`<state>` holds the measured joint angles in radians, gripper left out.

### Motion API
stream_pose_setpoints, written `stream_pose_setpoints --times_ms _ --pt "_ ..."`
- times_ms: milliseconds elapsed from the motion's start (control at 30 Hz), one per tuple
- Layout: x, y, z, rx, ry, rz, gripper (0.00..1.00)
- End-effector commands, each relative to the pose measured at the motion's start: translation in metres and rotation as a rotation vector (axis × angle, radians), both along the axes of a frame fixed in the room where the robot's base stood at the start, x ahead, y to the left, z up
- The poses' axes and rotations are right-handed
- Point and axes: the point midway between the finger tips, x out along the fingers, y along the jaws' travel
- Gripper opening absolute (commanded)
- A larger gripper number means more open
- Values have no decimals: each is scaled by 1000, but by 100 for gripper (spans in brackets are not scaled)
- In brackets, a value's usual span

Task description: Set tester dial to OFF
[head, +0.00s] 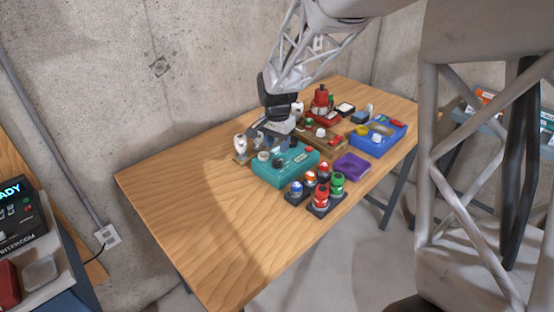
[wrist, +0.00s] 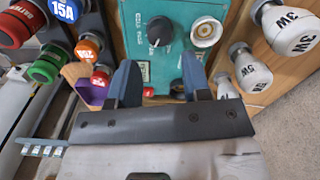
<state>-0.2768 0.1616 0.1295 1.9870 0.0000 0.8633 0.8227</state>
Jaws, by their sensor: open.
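The tester is a teal box (head: 296,171) on the wooden table; it also fills the top middle of the wrist view (wrist: 138,68). Its dial (wrist: 160,31) is a dark round knob with a light mark toward its lower edge. Small lettering lies left of the dial, too small to read surely. My gripper (wrist: 160,78) is open, its two blue-grey fingers apart over the tester's face, below the dial in the wrist view. Nothing is between the fingertips. In the head view my gripper (head: 276,140) is over the tester's back part and hides some of it.
Coloured knobs, including a blue 15A one (wrist: 64,10), stand left. The table's left half (head: 205,190) is clear.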

Motion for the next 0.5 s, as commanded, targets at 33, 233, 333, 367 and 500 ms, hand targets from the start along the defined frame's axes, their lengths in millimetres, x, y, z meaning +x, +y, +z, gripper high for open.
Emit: stream_pose_setpoints --times_ms 33,233,333,367,500 --pt "0 0 -6 -1 3 0 44" --pt "-1 0 -30 -1 3 0 44" --pt "0 0 -42 0 1 0 44" --pt "0 0 -45 0 1 0 44" --pt "0 0 -56 0 1 0 44"
